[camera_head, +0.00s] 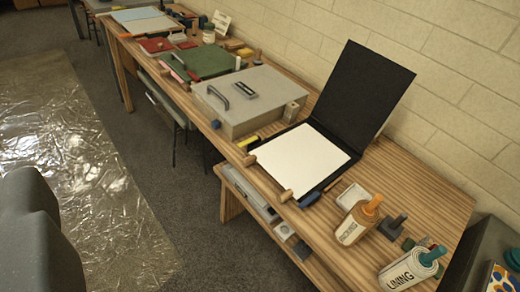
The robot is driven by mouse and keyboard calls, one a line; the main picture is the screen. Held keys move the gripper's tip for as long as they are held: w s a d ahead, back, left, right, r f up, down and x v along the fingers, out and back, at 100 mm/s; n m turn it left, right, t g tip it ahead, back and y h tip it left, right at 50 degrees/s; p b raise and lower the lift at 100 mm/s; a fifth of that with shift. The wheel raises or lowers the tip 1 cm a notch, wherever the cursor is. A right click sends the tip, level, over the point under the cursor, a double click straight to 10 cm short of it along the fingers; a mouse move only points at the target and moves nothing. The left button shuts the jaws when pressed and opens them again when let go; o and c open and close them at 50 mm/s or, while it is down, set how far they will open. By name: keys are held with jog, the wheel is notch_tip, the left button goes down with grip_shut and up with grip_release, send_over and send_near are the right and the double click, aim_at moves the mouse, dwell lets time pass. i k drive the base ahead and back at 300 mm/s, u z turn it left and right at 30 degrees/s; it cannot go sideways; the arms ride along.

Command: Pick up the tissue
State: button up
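I cannot make out anything that is surely the tissue. A flat white sheet (302,162) lies inside an open black folder (362,95) on the wooden table; I cannot tell whether it is tissue. A small white square dish (352,196) sits to its right, near the bottles. A dark grey rounded part of mine (38,235) fills the lower left edge, over the floor side and well apart from the table. No fingertips show on it, so its opening and anything held are hidden.
The long wooden table (425,190) runs along a block wall. Shiny plastic sheeting (75,150) covers floor at left.

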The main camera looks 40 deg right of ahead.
aim_at(300, 159)
jog(key=z, duration=0.4)
jog(key=i, duration=1.1)
jog(key=z, duration=0.65)
